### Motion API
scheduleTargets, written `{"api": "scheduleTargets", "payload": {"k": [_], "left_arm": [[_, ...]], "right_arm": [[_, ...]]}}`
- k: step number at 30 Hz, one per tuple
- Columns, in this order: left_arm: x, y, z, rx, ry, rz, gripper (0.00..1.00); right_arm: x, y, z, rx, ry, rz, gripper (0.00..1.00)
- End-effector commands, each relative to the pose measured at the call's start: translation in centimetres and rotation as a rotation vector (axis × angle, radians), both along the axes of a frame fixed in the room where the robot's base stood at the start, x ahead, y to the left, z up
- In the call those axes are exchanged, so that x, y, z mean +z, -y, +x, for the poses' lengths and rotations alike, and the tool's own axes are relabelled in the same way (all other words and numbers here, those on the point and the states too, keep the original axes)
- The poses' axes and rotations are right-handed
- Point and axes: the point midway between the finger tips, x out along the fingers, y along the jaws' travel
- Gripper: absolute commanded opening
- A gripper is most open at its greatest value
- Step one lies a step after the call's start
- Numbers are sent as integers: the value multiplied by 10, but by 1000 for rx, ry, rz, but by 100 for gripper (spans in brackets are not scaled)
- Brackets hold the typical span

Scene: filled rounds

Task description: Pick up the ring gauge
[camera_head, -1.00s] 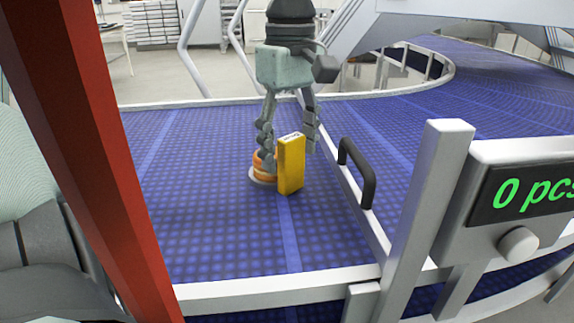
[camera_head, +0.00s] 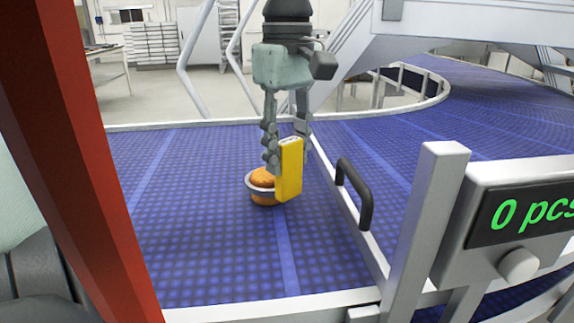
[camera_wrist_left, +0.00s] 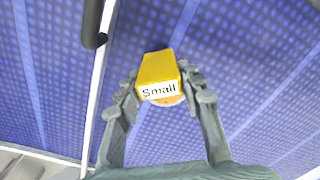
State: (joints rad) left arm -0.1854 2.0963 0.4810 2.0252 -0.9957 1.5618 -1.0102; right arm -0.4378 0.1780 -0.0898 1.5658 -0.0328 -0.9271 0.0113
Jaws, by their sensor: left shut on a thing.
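The ring gauge (camera_head: 288,172) has an upright yellow block handle and a thin grey ring. In the head view the ring encircles an orange-brown filled round (camera_head: 264,178) at about mid-height. My left gripper (camera_head: 288,152) reaches down from above and is shut on the yellow handle, a finger on each side. In the left wrist view, the handle (camera_wrist_left: 158,70) sits between the fingertips (camera_wrist_left: 160,78), with the label "Small" facing the camera. My right gripper is not in view.
The blue conveyor belt (camera_head: 200,235) is mostly clear around the gauge. A metal rail with a black handle (camera_head: 356,195) runs to its right. A counter box (camera_head: 510,215) reading "0 pcs" stands at front right. A red post (camera_head: 85,160) blocks the left side.

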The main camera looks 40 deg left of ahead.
Motion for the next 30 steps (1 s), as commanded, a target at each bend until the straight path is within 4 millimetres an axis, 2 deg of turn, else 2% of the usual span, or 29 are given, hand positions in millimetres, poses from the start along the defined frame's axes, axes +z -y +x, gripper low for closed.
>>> {"api": "scheduleTargets", "payload": {"k": [3, 8, 15, 21, 25, 30], "left_arm": [[26, 0, 1, 3, 6, 2, 2], [68, 0, 1, 3, 6, 2, 2], [146, 0, 1, 3, 6, 2, 2], [201, 1, 1, 2, 4, 1, 2], [226, 1, 1, 1, 4, 0, 2], [245, 0, 0, 1, 1, 1, 2]], "right_arm": [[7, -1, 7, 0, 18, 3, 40], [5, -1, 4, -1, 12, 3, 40], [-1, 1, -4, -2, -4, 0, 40], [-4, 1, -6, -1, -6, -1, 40], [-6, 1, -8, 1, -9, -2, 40], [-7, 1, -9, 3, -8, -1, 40]]}}
